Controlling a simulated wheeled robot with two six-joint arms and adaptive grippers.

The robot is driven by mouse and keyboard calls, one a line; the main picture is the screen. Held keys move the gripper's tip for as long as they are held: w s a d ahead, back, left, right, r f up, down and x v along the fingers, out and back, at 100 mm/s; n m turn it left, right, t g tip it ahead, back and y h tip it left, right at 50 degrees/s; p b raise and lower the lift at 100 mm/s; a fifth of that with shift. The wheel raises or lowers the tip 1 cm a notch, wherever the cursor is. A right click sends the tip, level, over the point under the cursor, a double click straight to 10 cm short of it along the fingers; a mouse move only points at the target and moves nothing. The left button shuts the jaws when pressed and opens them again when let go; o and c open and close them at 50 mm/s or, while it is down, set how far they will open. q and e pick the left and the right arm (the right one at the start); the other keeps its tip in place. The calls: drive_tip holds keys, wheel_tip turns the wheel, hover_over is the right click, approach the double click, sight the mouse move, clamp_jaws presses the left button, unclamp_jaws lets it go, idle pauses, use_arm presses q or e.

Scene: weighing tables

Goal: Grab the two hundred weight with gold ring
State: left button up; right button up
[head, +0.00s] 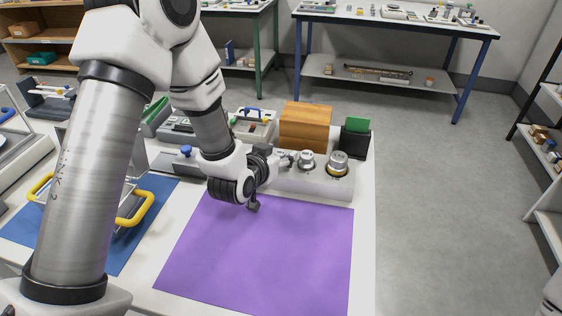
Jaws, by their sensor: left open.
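Two silver knobbed weights sit in a pale grey block (312,184) at the back edge of the purple mat. The right one (338,159) is larger and has a gold ring near its base. The left one (306,158) is smaller, and I see no gold ring on it. Any numbers on them are too small to read. My left gripper (272,181) is open and empty, just left of the smaller weight. One finger points toward that weight; I cannot tell whether they touch. The other finger hangs over the mat's back edge. My right gripper is out of view.
A wooden box (305,125) and a black holder with a green top (355,138) stand behind the block. The purple mat (262,255) is bare. A blue mat (150,215) with a yellow-handled tray (136,211) lies left, partly behind my left arm.

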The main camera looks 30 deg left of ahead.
use_arm(q)
drive_tip(key=shift+w+f, duration=0.2)
drive_tip(key=shift+w, duration=0.25)
clamp_jaws()
drive_tip(key=shift+r, duration=0.1)
